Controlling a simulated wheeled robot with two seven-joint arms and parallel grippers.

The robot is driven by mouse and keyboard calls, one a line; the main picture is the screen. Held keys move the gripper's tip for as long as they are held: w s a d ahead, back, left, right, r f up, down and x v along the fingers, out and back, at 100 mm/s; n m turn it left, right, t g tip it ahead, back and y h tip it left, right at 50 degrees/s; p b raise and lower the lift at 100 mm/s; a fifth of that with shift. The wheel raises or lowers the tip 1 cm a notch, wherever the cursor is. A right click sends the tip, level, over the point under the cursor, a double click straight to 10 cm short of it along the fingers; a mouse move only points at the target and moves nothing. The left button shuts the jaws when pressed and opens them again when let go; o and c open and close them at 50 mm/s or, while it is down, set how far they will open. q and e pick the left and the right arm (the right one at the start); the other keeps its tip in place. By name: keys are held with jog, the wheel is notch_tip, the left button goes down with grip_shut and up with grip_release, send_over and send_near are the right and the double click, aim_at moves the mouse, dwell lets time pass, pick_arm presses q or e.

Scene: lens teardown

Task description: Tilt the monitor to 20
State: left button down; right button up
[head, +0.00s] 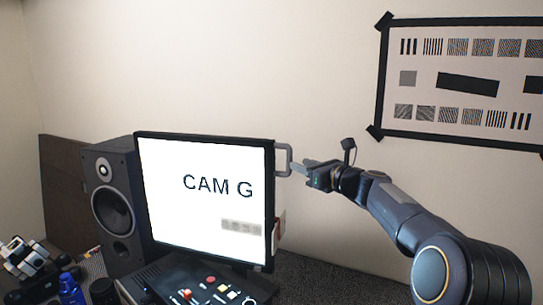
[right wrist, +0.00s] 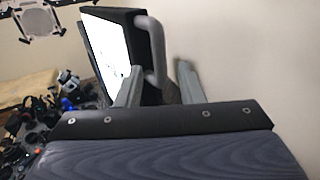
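The monitor (head: 205,205) has a white lit screen with "CAM G" and a small blurred readout that I cannot read. It stands upright or nearly so. A grey handle (head: 287,150) sticks out from its right edge. My right gripper (head: 306,167) is at this handle, coming from the right. In the right wrist view, the handle (right wrist: 155,50) runs down between the two fingers of my right gripper (right wrist: 158,85). The fingers are apart, with a gap visible on both sides of the handle. My left gripper is not in view.
A black speaker (head: 112,200) stands left of the monitor. Small items, including a blue one (head: 70,290), crowd the left front. A framed test chart (head: 465,80) hangs on the wall at right.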

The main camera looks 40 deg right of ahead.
aim_at(289, 161)
jog(key=w, duration=0.2)
jog(key=w+p, duration=0.1)
jog(key=w, duration=0.1)
jog(key=w+p, duration=0.1)
jog(key=w, duration=0.1)
jog(key=shift+w+a, duration=0.15)
jog(key=shift+a, duration=0.1)
jog(key=shift+c, duration=0.3)
grip_shut()
